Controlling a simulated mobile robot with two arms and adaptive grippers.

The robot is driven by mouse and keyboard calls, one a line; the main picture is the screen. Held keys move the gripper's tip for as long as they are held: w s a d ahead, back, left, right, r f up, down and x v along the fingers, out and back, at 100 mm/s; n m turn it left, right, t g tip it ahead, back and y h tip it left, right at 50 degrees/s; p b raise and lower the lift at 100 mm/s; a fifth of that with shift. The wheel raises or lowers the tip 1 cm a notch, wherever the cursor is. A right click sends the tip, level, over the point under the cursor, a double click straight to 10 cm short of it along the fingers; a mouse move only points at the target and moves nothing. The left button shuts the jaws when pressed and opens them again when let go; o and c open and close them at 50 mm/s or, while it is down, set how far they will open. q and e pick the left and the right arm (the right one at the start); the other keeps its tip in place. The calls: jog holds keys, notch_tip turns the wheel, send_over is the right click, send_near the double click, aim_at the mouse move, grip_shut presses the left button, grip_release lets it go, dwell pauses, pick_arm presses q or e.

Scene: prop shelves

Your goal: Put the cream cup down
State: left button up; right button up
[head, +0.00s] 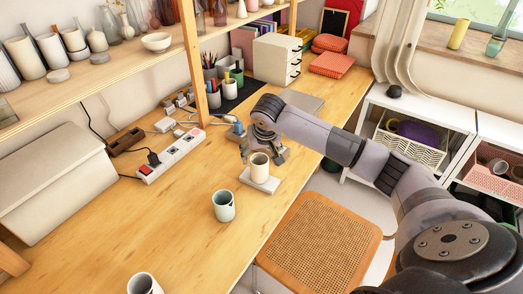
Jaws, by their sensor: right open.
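The cream cup (259,168) stands upright on a small pale square block (258,183) on the wooden desk. My right gripper (262,153) is at the cup's far side, its fingers apart and close around it; whether they touch it cannot be told. My right arm reaches in from the lower right. The lower fingers are partly hidden behind the cup. My left gripper is not in view.
A green cup (223,205) stands nearer on the desk (150,220), and a white cup (144,284) sits at the bottom edge. A power strip (171,155) lies left. A cane-seated stool (319,240) is beside the desk. Desk between the cups is clear.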

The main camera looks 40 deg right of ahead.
jog(key=v, duration=0.3)
jog(key=shift+s+r, duration=0.1)
jog(key=shift+r, duration=0.25)
